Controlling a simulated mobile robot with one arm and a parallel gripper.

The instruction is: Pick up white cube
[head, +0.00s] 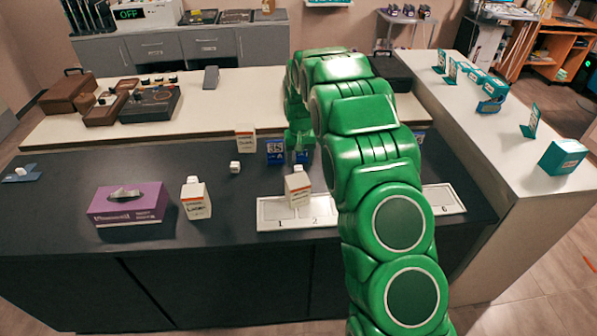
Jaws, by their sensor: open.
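A small white cube (235,167) rests on the dark counter left of centre, in front of a white and orange box. My green arm reaches over the counter from the lower right. My gripper (297,155) is at its far end, pointing down, to the right of the cube and apart from it. It is open, and I see nothing held in it. Its fingers are small and partly merge with the blue cards behind. Another small white object (20,171) lies on a blue pad at the far left; its exact shape is unclear.
Another bottle (195,199) and a purple tissue box (130,205) stand to the left. The white and orange box (245,139) and a blue card (275,151) are near the cube.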

